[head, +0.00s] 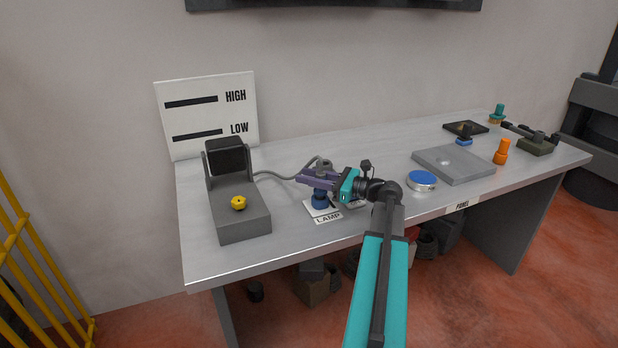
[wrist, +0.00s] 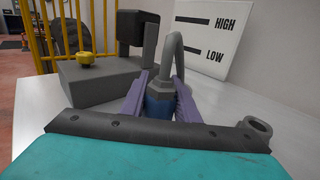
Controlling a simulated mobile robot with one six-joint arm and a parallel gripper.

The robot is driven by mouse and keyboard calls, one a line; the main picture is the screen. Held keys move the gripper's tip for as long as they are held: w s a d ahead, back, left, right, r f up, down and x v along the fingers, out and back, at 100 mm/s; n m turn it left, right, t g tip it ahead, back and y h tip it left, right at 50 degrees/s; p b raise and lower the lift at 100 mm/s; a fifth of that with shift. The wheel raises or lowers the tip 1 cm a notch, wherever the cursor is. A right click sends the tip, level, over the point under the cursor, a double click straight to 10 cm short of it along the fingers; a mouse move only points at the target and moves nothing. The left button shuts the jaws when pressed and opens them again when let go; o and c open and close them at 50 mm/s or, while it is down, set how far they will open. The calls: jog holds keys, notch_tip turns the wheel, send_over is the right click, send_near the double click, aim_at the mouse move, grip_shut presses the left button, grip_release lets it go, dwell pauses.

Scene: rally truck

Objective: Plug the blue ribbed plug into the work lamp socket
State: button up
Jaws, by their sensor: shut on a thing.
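The blue ribbed plug (wrist: 158,102) has a grey top and a grey cable bending out of it. My gripper (head: 322,180) has its purple fingers shut around the plug, one finger on each side in the wrist view (wrist: 161,98). In the head view, a blue part (head: 319,200) shows below the fingers, at the white plate marked LAMP (head: 327,218). The fingers and arm hide much of this place. I cannot tell whether the plug is seated in a socket or just above it. The plug looks roughly upright.
A grey work lamp (head: 239,221) with a dark head and a yellow knob (head: 239,203) stands left, its cable running to the plug. A HIGH/LOW board (head: 208,115) stands behind. A blue round button (head: 422,181), grey plate (head: 453,164) and orange piece (head: 502,151) lie right.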

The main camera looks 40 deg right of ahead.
jog(key=shift+f+b, duration=0.8)
jog(key=o, duration=1.2)
jog(key=shift+c, duration=0.2)
jog(key=shift+s, duration=0.15)
jog(key=b+v, duration=0.1)
jog(key=v, duration=1.1)
jog(key=shift+s+d+b, duration=0.15)
jog(key=shift+s+b, duration=0.15)
jog(key=shift+b, duration=0.1)
jog(key=shift+s+d, duration=0.15)
jog(key=shift+s, duration=0.3)
jog(key=shift+s, duration=0.1)
